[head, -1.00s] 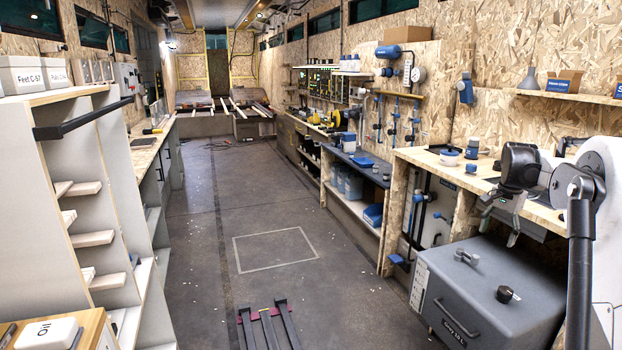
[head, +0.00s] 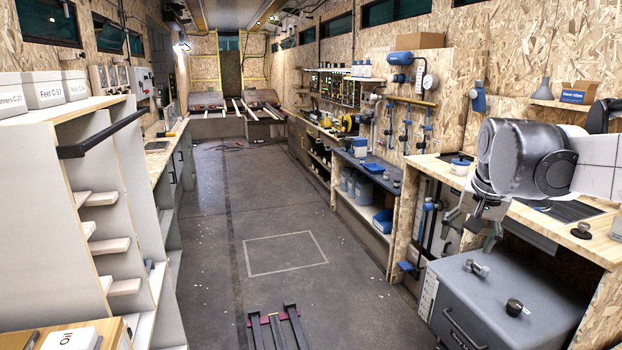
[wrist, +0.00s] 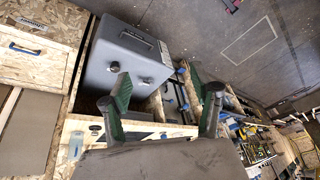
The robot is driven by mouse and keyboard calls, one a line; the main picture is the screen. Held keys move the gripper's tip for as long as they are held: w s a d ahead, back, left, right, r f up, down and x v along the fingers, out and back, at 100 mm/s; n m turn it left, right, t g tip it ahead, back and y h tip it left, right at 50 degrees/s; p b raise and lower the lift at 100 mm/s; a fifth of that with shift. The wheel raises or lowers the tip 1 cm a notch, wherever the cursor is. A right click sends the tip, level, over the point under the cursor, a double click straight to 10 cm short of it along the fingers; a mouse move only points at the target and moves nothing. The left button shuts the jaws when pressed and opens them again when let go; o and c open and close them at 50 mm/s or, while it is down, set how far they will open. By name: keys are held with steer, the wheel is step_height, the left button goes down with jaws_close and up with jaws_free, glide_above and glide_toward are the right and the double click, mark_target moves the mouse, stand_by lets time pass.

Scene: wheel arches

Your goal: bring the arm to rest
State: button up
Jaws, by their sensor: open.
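My gripper (head: 471,226) is at the right of the head view, in the air near the wooden workbench and the grey box-shaped appliance. Its fingers point down and look empty. In the wrist view my gripper (wrist: 161,88) shows two green-padded fingers spread wide apart, with nothing between them. Behind them the wrist view shows the appliance and the bench edge. My arm covers part of the bench in the head view.
The grey appliance (head: 480,310) with dark knobs stands below the workbench (head: 585,248). White shelving (head: 50,200) lines the left side. The aisle floor (head: 285,215) is clear, with dark forks (head: 277,325) at its near end.

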steer(key=s+a+f+n+t+p, duration=0.1)
steer(key=s+a+f+n, duration=0.1)
steer(key=s+a, duration=0.2)
steer(key=s+a+f+n+t+p, duration=0.1)
steer(key=s+a, duration=0.3)
steer(key=s, duration=0.6)
steer(key=s+a+f+n+t+y+p, duration=0.1)
steer(key=s+a+f+n, duration=0.1)
steer(key=s, duration=0.5)
steer(key=shift+s+a+f+n, duration=0.15)
steer(key=shift+a+f+n, duration=0.35)
steer(key=shift+a, duration=0.65)
